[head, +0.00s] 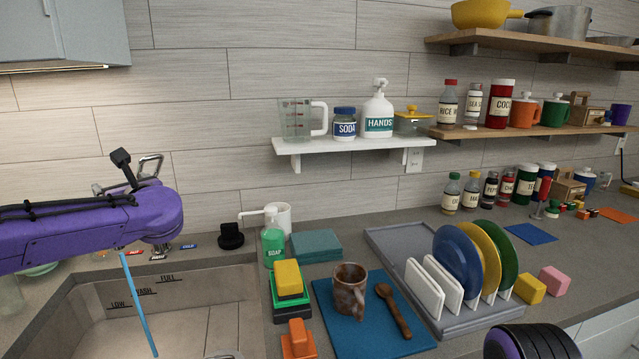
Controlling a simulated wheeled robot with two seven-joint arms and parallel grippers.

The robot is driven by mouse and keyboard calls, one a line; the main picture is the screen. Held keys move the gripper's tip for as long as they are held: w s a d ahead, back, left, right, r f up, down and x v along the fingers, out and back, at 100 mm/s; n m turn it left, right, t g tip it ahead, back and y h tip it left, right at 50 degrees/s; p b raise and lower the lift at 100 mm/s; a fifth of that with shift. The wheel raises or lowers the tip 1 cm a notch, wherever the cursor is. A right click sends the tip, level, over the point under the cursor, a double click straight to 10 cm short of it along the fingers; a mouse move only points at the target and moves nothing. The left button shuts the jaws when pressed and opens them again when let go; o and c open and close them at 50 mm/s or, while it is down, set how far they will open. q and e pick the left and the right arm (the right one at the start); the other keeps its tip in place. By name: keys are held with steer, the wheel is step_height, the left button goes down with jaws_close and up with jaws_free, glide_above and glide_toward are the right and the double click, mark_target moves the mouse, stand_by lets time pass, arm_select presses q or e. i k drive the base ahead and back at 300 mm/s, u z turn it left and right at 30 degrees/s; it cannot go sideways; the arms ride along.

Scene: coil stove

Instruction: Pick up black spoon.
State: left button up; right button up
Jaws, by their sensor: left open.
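I see no clearly black spoon. My left purple arm comes in from the left over the sink, far to the left of the spoon. At its end a small dark part of my left gripper (123,168) shows; it is open and holds nothing that I can see. Its fingers are hard to make out against the metal faucet. My right gripper is not in view; a dark, purple-banded part of my right arm shows at the bottom right.
A grey dish rack (385,243) with several plates stands right of the mat. Sponges (288,278), an orange block (298,339) and a soap bottle (273,242) stand left of it. The sink (225,288) is at the left. A white shelf (340,146) hangs above.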

mark_target(385, 290)
steer(key=k, duration=1)
steer(key=u, duration=0.05)
